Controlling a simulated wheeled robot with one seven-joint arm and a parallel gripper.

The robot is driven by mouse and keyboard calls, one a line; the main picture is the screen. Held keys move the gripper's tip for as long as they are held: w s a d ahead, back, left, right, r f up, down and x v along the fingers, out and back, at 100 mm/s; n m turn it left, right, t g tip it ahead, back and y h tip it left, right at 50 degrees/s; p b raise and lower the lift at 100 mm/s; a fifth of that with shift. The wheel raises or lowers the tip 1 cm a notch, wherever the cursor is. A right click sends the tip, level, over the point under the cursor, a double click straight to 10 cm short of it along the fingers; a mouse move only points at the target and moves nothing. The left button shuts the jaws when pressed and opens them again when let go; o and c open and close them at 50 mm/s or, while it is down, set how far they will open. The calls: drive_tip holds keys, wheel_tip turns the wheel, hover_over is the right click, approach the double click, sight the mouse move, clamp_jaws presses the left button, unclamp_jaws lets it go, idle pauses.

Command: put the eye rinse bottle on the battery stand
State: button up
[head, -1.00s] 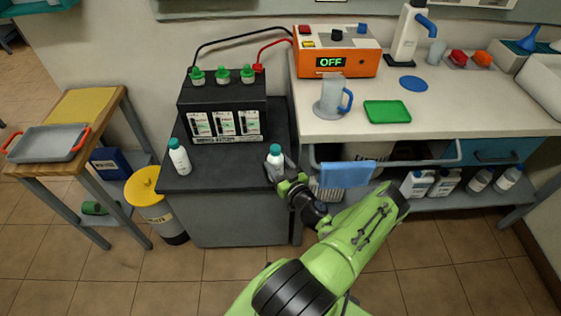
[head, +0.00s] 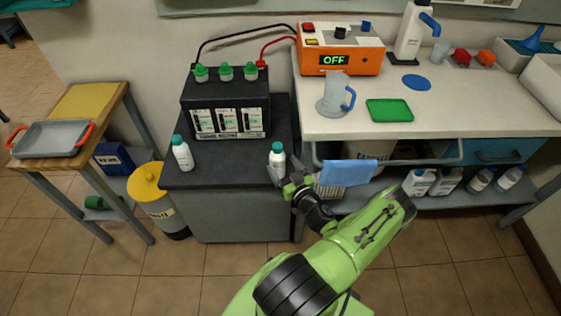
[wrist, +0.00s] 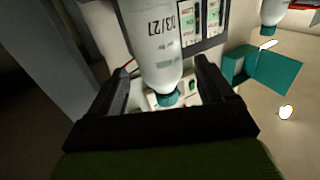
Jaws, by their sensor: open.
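A white bottle with a teal cap (head: 277,160) stands upright near the right front corner of the dark-topped battery stand (head: 225,169). My gripper (head: 283,174) is open at this bottle, with its fingers low around it. In the wrist view the bottle (wrist: 156,45) appears cap down, marked 03/27, between the open fingers of my gripper (wrist: 165,75). A similar teal-capped bottle (head: 182,154) stands at the stand's left front; part of one also shows in the wrist view (wrist: 273,12). I cannot read which is the eye rinse.
A black battery (head: 226,108) with green caps fills the back of the stand, wired to an orange charger (head: 339,52) reading OFF. A blue cloth (head: 347,172) hangs on the bench rail beside my gripper. A yellow-lidded bin (head: 147,184) stands left of the stand.

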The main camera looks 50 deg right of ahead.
drive_tip(key=p+v, duration=0.2)
drive_tip(key=v, duration=0.7)
drive_tip(key=w+a+r+n+g+y, duration=0.2)
drive_tip(key=w+a+r+n+y, duration=0.55)
drive_tip(key=y, duration=0.45)
drive_tip(key=w+a+r+n+g, duration=0.3)
drive_tip(key=a+r+g, duration=0.85)
drive_tip(key=a, duration=0.35)
drive_tip(key=s+a+r+m+t+h, duration=0.2)
drive_tip(key=s+a+r+m+h, duration=0.2)
drive_tip(key=s+a+r, duration=0.4)
drive_tip(key=s+r+m, duration=0.1)
drive_tip(key=s+r, duration=0.3)
drive_tip(key=r, duration=0.2)
drive_tip(key=shift+s+a+t, duration=0.3)
drive_tip(key=shift+s+t, duration=0.05)
drive_tip(key=shift+m, duration=0.25)
